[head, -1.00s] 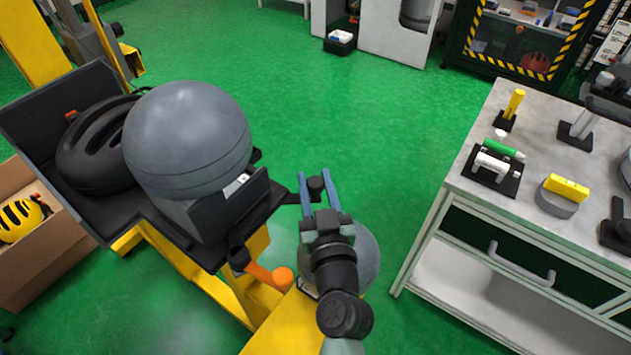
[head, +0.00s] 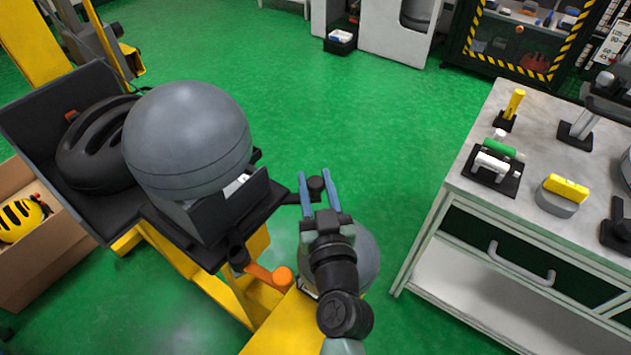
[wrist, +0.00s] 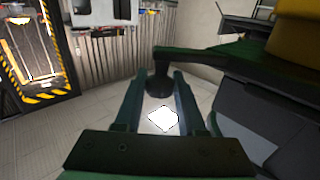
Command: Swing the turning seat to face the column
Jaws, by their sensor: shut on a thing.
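The turning seat (head: 104,227) is a dark tray-like seat with an upright back, on a yellow stand. A black ribbed helmet (head: 95,150) and a big grey ball (head: 187,140) rest on it. A dark arm with an upright knob (head: 316,188) sticks out from the seat's right edge. My gripper (head: 318,183) is shut on this knob, one blue-grey finger on each side. The knob also shows between the fingers in the wrist view (wrist: 158,84). The seat's back is toward the upper left, where a yellow column (head: 32,42) stands.
An orange-ended lever (head: 268,275) juts out below the seat's front. A grey workbench (head: 440,225) with tools on top stands at the right. A cardboard box (head: 40,262) with a yellow helmet is at the left. Green floor (head: 340,110) is clear beyond my gripper.

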